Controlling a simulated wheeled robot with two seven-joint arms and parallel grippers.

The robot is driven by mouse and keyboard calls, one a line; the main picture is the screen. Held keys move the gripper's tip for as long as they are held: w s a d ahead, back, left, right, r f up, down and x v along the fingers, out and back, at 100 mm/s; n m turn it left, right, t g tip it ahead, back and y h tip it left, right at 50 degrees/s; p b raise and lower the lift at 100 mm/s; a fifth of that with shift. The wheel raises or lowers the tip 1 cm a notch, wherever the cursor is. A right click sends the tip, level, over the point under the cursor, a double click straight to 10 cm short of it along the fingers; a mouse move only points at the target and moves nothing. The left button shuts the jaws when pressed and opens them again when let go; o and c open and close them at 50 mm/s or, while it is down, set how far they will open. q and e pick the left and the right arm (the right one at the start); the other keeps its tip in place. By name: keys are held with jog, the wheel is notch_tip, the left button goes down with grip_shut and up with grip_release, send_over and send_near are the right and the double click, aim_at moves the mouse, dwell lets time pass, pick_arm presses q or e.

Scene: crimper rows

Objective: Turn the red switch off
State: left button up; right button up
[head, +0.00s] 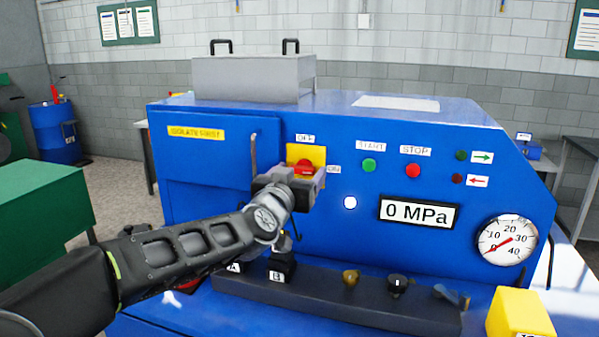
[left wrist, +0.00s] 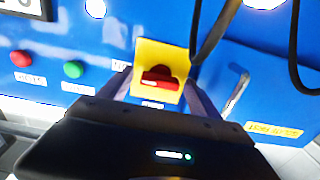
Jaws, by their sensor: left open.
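The red switch (head: 305,166) is a rotary knob on a yellow plate (head: 318,153) on the front of the blue machine. An OFF label (head: 305,138) is above the plate and an ON label (head: 334,169) is to its right. My left gripper (head: 306,174) is in front of the switch and hides its lower part. In the left wrist view the red switch (left wrist: 160,78) shows between my two open fingers, its bar lying roughly across the picture. I cannot tell whether the fingers touch it. My right gripper is not in view.
A grey handle (head: 254,150) stands just left of the switch. Green START (head: 369,165) and red STOP (head: 413,170) buttons are to the right, above a 0 MPa display (head: 418,213) and a gauge (head: 507,240). A dark ledge with knobs (head: 330,304) juts out below.

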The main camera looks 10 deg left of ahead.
pick_arm(q)
jog(key=shift+c, duration=0.2)
jog(key=c, duration=1.3)
